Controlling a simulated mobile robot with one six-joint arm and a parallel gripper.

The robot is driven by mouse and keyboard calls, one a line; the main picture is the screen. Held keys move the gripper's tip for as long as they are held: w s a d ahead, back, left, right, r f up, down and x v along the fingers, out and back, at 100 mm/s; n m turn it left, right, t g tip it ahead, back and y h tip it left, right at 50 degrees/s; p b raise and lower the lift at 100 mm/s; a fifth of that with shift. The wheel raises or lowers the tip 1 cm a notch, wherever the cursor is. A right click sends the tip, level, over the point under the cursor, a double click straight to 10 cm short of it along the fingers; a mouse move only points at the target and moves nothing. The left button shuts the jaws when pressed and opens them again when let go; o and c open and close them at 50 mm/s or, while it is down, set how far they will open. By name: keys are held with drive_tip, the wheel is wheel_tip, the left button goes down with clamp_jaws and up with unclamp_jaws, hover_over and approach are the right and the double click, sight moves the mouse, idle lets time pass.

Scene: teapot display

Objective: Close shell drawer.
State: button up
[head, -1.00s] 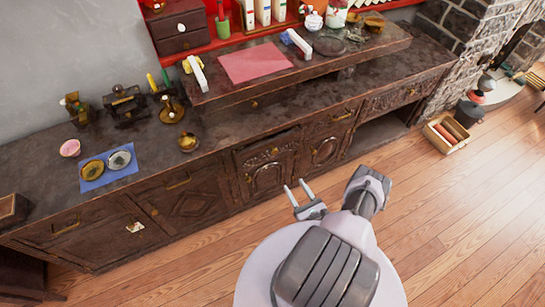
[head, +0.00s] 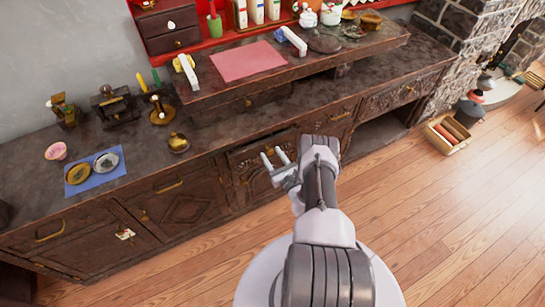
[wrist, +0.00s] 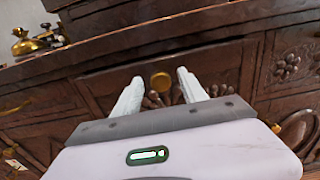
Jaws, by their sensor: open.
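A dark carved wooden drawer (head: 245,159) stands slightly out from the long cabinet, with a dark gap along its top edge. I take this to be the shell drawer, though I cannot be sure. My gripper (head: 273,153) is open and empty, close in front of the drawer. My arm partly hides the drawer's right side in the head view.
The counter (head: 225,145) carries a brass pot (head: 179,143) and a blue mat (head: 72,187) with small dishes. A raised shelf (head: 350,48) sits on it. A crate (head: 440,139) stands on the floor at right. The wooden floor (head: 430,230) is mostly clear.

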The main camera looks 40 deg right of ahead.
clamp_jaws()
idle(1.3)
